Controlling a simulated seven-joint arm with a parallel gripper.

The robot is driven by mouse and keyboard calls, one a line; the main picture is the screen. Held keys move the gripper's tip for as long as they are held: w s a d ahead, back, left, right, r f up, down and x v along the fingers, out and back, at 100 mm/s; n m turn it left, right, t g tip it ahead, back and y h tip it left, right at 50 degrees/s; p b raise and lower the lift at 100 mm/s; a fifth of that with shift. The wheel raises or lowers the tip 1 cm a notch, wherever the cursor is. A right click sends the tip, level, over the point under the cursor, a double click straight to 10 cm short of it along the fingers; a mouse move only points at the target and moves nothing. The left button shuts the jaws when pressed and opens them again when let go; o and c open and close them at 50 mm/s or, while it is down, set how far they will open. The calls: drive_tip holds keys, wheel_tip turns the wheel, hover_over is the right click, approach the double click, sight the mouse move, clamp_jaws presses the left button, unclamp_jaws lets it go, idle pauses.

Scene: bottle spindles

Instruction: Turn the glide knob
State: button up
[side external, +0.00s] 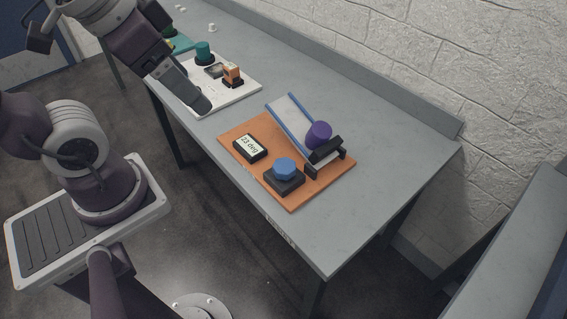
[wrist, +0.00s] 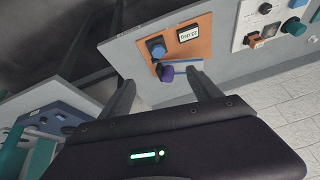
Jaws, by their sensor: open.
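A blue faceted knob (side external: 284,168) sits on a dark square base on an orange board (side external: 240,130). It also shows in the wrist view (wrist: 156,46). On the same board are a small display (side external: 250,148) reading what looks like "23 deg" and a tilted ramp (side external: 287,112) with blue edges. A purple cylinder (side external: 319,134) rests near the ramp's low end, by a black stop. No label marks which part is the glide knob. My gripper (wrist: 163,84) is open and empty, with its fingers wide apart. In the side view it hangs over the white board, away from the blue knob.
The white board (side external: 246,92) carries a teal knob (side external: 204,53) and an orange block-like part (side external: 232,73). Small white pieces lie at the table's far end. The grey table (side external: 390,150) is bare right of the orange board, with a raised back edge by a brick wall.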

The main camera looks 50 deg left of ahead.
drive_tip(key=w+f+m+g, duration=0.2)
drive_tip(key=w+f+m, duration=0.2)
drive_tip(key=w+m, duration=0.3)
drive_tip(key=m+g, duration=0.3)
drive_tip(key=m, duration=0.8)
hover_over(284, 165)
wheel_tip(284, 165, down, 20)
drive_tip(key=shift+r, duration=0.1)
wheel_tip(284, 165, down, 7)
drive_tip(key=c, duration=1.4)
